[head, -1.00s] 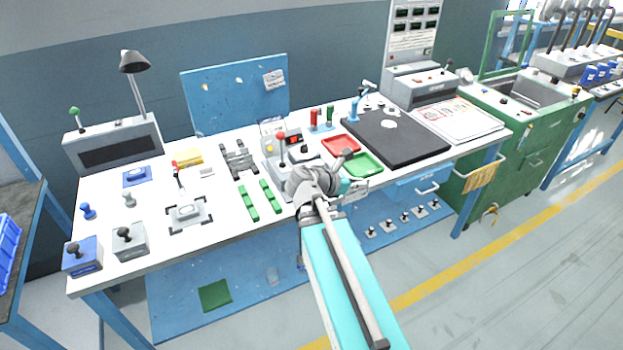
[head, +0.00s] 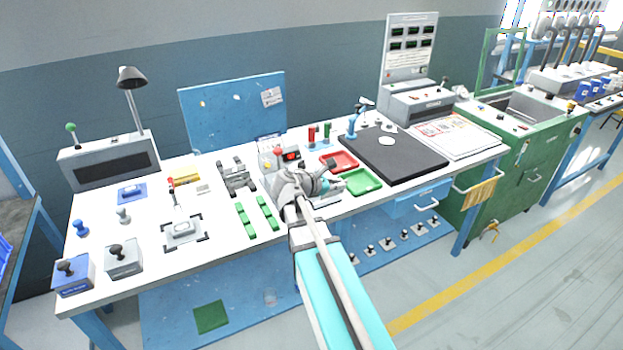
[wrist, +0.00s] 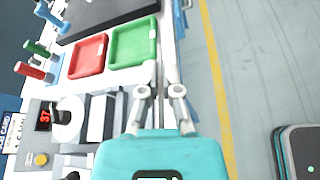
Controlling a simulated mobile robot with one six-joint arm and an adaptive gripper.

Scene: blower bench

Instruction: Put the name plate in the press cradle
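My gripper (head: 342,184) is low over the front edge of the bench, pointing right, beside the green tray. In the wrist view its fingers (wrist: 160,88) are close together near the bench edge; whether they hold a thin part is unclear. A small pale flat plate (head: 203,189), possibly the name plate, lies on the bench left of the dark fixture. A grey fixture with a red-knobbed lever (head: 183,227) stands inside black corner marks at the left; I cannot tell whether it is the press cradle. My wrist hides part of the bench behind it.
The green tray (head: 376,187) and red tray (head: 350,160) are by my gripper. A display unit (wrist: 44,118) and a pale block (wrist: 101,118) are close on its left in the wrist view. Green bars (head: 245,222) and a dark fixture (head: 236,180) lie further left. A black mat (head: 410,160) is right.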

